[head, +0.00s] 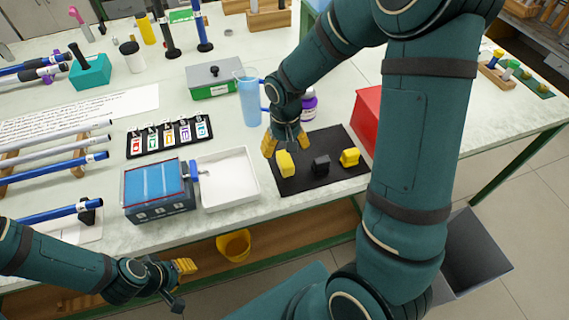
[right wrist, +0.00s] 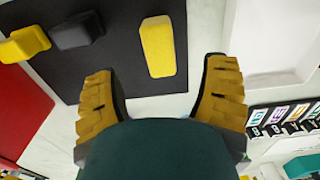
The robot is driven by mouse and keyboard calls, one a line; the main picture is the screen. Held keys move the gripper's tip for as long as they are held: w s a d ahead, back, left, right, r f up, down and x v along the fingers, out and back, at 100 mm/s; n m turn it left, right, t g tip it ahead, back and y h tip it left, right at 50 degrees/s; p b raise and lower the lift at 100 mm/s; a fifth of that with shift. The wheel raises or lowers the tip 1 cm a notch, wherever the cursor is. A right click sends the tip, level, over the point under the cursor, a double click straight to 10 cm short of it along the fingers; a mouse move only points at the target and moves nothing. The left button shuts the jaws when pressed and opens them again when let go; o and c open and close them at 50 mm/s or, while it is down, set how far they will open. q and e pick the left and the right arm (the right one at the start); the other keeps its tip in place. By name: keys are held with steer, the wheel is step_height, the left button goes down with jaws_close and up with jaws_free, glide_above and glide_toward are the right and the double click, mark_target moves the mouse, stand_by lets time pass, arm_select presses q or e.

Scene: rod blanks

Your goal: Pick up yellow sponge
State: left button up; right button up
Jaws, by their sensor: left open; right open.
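The yellow sponge (head: 285,164) is a plain block on the left part of a black mat (head: 300,187). In the right wrist view the sponge (right wrist: 158,46) lies ahead of my fingertips, lined up with the gap between them. My right gripper (head: 286,143) is open and empty, close to the sponge at the mat's far left; its two yellow fingers show apart in the right wrist view (right wrist: 160,88). My left gripper (head: 180,283) is open and empty, low in front of the table's front edge.
A black piece (head: 321,165) and another yellow piece (head: 349,157) sit right of the sponge on the mat. A white tray (head: 230,183) is left of the mat, a red box (head: 367,115) right.

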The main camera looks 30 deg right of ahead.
mark_target(285, 159)
step_height(285, 159, down, 2)
steer(key=shift+f, duration=0.1)
step_height(285, 159, down, 5)
steer(key=shift+w+f+b, duration=0.1)
steer(key=shift+b, duration=0.9)
steer(key=c, duration=1.1)
